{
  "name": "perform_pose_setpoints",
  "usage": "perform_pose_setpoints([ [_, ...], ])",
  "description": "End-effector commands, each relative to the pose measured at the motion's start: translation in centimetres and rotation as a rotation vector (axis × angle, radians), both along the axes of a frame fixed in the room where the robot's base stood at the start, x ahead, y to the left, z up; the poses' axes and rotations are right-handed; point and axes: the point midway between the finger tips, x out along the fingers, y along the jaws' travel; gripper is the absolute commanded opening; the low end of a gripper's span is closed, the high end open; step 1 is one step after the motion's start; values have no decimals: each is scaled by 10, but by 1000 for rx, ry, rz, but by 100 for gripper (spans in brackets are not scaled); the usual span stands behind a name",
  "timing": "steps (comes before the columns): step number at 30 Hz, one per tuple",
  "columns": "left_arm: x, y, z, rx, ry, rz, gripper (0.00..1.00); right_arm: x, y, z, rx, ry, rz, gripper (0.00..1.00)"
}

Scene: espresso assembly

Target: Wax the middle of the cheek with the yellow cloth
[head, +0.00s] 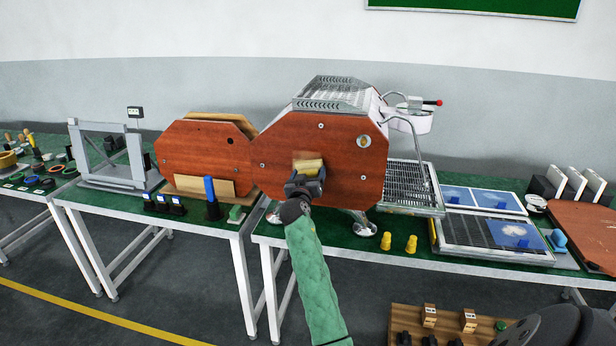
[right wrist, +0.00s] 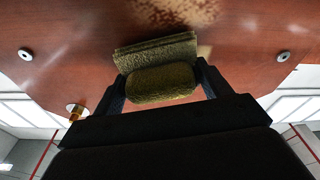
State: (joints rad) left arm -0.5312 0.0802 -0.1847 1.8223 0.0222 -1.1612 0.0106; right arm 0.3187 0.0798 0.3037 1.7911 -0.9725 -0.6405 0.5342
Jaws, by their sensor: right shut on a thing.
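The wooden cheek (head: 283,140) is a reddish-brown panel on the near side of the espresso machine; it also fills the top of the right wrist view (right wrist: 90,45). My right gripper (head: 305,180) is shut on the yellow cloth (head: 309,166) in front of the middle of the cheek. In the right wrist view, the folded cloth (right wrist: 160,84) sits between the two fingers, with its far edge at or very near the wood. A mottled yellowish patch (right wrist: 180,12) shows on the wood just beyond the cloth. My left gripper is not in view.
A second brown panel (head: 203,152) stands on the left table. Blue-topped trays (head: 488,232) lie farther right. A wooden block holder (head: 440,325) is at the bottom right.

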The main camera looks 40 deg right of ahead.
Motion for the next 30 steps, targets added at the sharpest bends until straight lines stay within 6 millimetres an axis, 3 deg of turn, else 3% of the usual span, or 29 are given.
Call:
perform_pose_setpoints([
  [30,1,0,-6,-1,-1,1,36,5,-6,0,1,0,1,58],
])
